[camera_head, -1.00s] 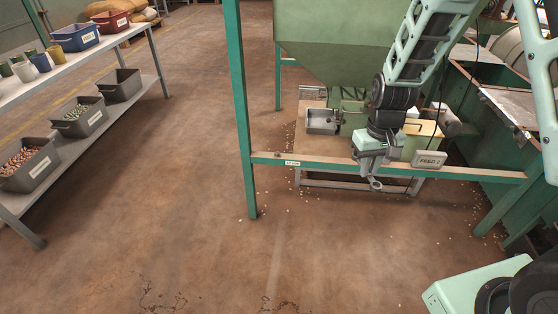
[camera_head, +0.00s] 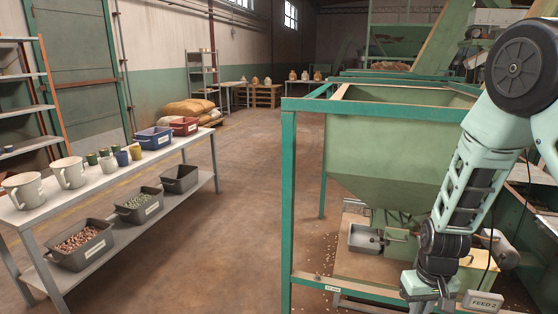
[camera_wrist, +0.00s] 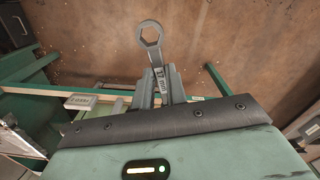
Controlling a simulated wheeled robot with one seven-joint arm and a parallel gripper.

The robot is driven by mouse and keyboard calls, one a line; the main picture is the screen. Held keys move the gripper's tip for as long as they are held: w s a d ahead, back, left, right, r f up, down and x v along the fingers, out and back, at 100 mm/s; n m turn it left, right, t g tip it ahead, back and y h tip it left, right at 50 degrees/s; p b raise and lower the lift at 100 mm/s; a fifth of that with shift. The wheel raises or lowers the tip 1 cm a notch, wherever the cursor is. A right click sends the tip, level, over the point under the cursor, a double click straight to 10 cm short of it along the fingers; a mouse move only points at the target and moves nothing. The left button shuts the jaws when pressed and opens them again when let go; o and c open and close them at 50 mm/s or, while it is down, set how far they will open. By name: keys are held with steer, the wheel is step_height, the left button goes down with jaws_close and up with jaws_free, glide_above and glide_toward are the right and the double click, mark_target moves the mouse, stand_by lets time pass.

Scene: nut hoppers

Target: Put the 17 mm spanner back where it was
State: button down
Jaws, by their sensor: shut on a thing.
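The grey spanner (camera_wrist: 150,40) shows in the wrist view with its ring end pointing up and away from my gripper. Small marking on its shaft is hard to read. My gripper (camera_wrist: 162,84) is shut on the shaft, and the ring end is free of the jaws. In the head view my gripper is at the bottom edge, by the green front rail, and the spanner is out of that frame. A small white label (camera_head: 332,288) is on the rail to the left of my gripper; its text is too small to be sure of.
The FEED 2 plate (camera_head: 483,302) is on the rail just right of my gripper. Behind is the green hopper (camera_head: 385,140) with a metal tray (camera_head: 365,238) below. A shelf table (camera_head: 110,180) with bins and mugs stands left. The floor between is clear.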

steer(key=r+p, duration=0.2)
steer(key=p, duration=0.1)
steer(key=s+r+p, duration=0.1)
steer(key=p, duration=0.1)
steer(key=shift+r+p, duration=0.4)
steer(key=shift+s+a+p, duration=0.1)
steer(key=shift+s+p, duration=0.1)
steer(key=shift+p, duration=0.2)
